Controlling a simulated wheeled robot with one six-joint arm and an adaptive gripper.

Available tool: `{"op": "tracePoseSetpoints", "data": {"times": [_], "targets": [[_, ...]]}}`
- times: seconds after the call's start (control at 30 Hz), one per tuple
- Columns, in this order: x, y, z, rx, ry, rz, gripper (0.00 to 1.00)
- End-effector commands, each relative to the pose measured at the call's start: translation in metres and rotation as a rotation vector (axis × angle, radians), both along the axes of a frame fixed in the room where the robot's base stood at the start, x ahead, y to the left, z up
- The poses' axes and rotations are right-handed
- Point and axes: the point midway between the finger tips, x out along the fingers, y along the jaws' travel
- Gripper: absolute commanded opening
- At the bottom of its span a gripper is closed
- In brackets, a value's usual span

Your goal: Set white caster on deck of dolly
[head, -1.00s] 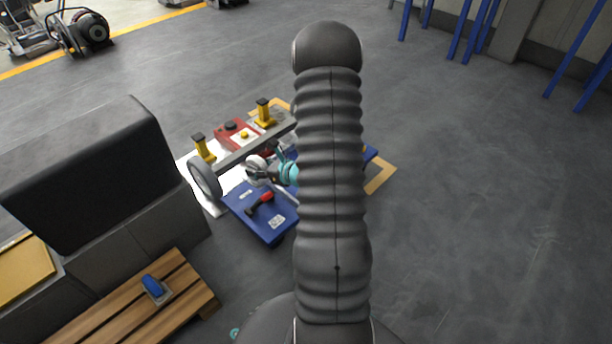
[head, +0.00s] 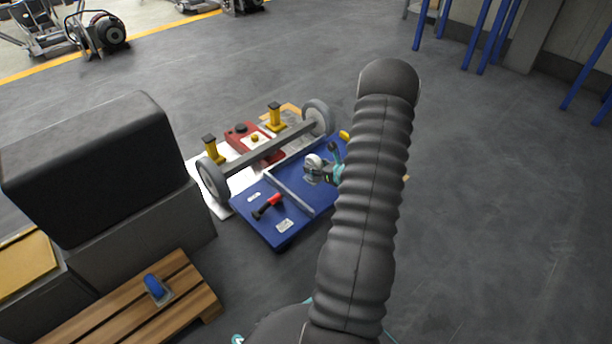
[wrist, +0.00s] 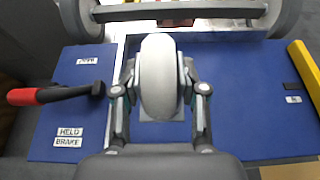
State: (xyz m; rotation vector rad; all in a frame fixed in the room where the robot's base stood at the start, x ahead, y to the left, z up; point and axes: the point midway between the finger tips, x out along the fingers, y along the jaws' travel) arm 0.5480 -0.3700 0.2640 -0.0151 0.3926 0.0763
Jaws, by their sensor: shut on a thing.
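My gripper (wrist: 160,98) is shut on the white caster (wrist: 158,75), with one finger on each side of its wheel. In the wrist view the caster is over the dolly's blue deck (wrist: 250,105), just right of a pale strip across it. In the head view the caster (head: 312,164) and my gripper (head: 325,172) are over the far right part of the deck (head: 262,228). Whether the caster touches the deck is hard to tell. My arm hides the deck's right end in the head view.
A lever with a red handle (wrist: 25,97) lies on the deck's left part, between small labels. A grey axle (head: 265,143) with two wheels stands behind the deck, beside yellow stands (head: 276,117). A blue caster (head: 155,287) sits on the wooden pallet (head: 110,315). Open floor lies right.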

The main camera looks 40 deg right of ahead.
Motion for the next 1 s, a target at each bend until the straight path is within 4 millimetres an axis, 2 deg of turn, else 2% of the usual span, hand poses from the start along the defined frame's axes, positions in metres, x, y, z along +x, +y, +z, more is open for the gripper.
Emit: {"op": "tracePoseSetpoints", "data": {"times": [0.1,0.3,0.47,0.73,1.0], "targets": [[0.023,0.005,-0.015,-0.001,-0.002,0.004,0.0],[0.045,0.007,-0.027,0.0,-0.001,0.001,0.0],[0.048,0.007,-0.032,0.0,-0.001,0.0,0.0],[0.048,0.007,-0.066,0.0,-0.002,0.0,0.0],[0.048,0.007,-0.068,-0.001,-0.002,0.0,0.0]]}}
